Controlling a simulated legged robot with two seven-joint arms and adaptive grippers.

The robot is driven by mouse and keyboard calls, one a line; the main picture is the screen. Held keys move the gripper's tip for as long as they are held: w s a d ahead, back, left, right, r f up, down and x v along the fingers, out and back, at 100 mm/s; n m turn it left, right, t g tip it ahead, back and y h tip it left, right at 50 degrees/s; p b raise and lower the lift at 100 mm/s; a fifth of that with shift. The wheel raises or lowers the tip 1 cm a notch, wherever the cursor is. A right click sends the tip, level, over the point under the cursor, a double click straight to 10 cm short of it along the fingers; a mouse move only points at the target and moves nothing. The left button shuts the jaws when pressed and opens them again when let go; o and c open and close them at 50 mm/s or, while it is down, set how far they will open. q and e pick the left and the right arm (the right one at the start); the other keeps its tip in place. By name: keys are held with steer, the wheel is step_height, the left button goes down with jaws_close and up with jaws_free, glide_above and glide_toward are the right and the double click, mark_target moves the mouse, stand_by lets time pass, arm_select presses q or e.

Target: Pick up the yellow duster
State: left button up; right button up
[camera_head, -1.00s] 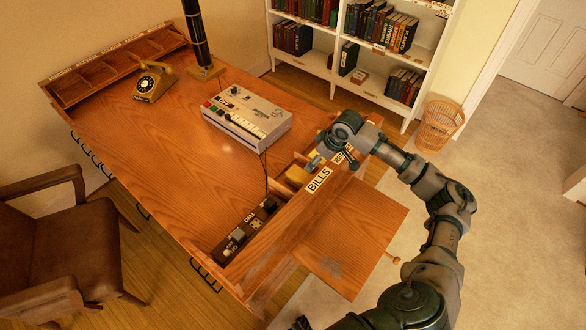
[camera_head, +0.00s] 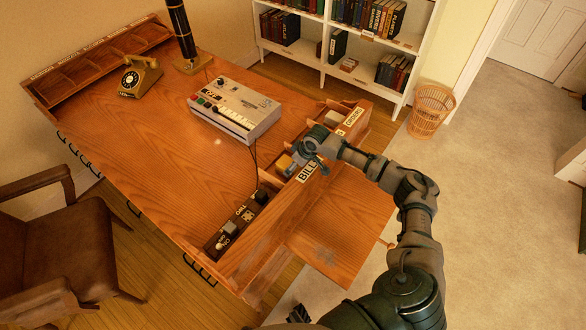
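A small yellow block (camera_head: 285,163), which looks like the duster, sits in a compartment of the desk's right-hand organizer, behind the BILLS label. My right gripper (camera_head: 298,158) is over this organizer, just right of the yellow block, with its fingers pointing down and left toward it. The fingers are small and dark here. I cannot tell whether they touch the block or how far apart they are.
The organizer wall with the BILLS label (camera_head: 307,171) stands close to my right gripper. A grey recorder-like machine (camera_head: 234,108) is left of it. A dark switch box (camera_head: 236,226) lies nearer. The desk's middle (camera_head: 150,150) is clear.

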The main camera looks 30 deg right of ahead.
steer(key=shift+x, duration=0.75)
steer(key=shift+w+a+f, duration=0.2)
steer(key=shift+f, duration=0.05)
steer(key=shift+a, duration=0.3)
steer(key=shift+a+r, duration=0.3)
steer(key=shift+a, duration=0.2)
steer(key=shift+d+f, duration=0.2)
steer(key=shift+d, duration=0.15)
steer(key=shift+d+f, duration=0.1)
steer(key=shift+d, duration=0.15)
steer(key=shift+c, duration=0.5)
steer(key=shift+d, duration=0.15)
steer(key=c, duration=1.2)
arm_select(q)
steer(key=shift+w+a+r, duration=0.1)
steer(key=shift+w+a, duration=0.2)
steer(key=shift+a, duration=0.1)
arm_select(e)
steer(key=shift+o, duration=0.2)
steer(key=shift+a, duration=0.6)
